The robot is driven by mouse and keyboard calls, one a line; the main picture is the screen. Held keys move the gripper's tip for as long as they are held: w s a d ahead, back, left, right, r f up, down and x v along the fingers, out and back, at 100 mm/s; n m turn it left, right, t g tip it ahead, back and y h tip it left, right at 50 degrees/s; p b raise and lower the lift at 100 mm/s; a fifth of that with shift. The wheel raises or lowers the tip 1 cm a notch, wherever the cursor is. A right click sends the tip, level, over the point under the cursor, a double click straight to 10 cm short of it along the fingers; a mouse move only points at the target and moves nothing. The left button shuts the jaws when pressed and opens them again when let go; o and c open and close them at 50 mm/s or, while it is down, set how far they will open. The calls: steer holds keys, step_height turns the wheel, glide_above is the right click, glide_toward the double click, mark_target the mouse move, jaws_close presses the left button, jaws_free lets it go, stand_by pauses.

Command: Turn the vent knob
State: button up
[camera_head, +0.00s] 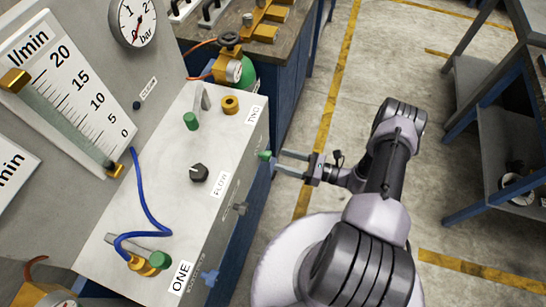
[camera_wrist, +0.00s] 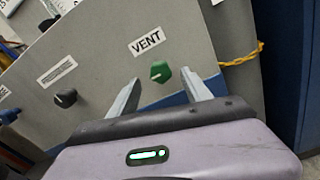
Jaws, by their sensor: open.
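The vent knob (camera_wrist: 160,71) is a small green knob on a grey panel, below a white label reading VENT (camera_wrist: 147,42) in the wrist view. In the head view a green knob (camera_head: 265,155) sticks out from the front side of the grey box, just ahead of my fingertips. My gripper (camera_head: 279,163) is open and empty. In the wrist view its two fingers (camera_wrist: 160,92) point at the panel, one on each side of the knob and a little below it in the picture. I cannot tell whether a finger touches the knob.
A black knob (camera_wrist: 66,98) sits left of the vent knob on the same panel. The grey box (camera_head: 160,190) carries a black knob (camera_head: 199,173), a green knob (camera_head: 191,121) and a blue hose (camera_head: 140,195). A yellow cable (camera_wrist: 243,57) runs at the panel's right edge.

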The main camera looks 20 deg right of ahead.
mark_target(267, 156)
steer(key=x, duration=0.4)
steer(key=shift+w+a, duration=0.15)
steer(key=shift+a, duration=0.1)
steer(key=shift+c, duration=0.3)
jaws_close()
steer(key=shift+b, duration=0.3)
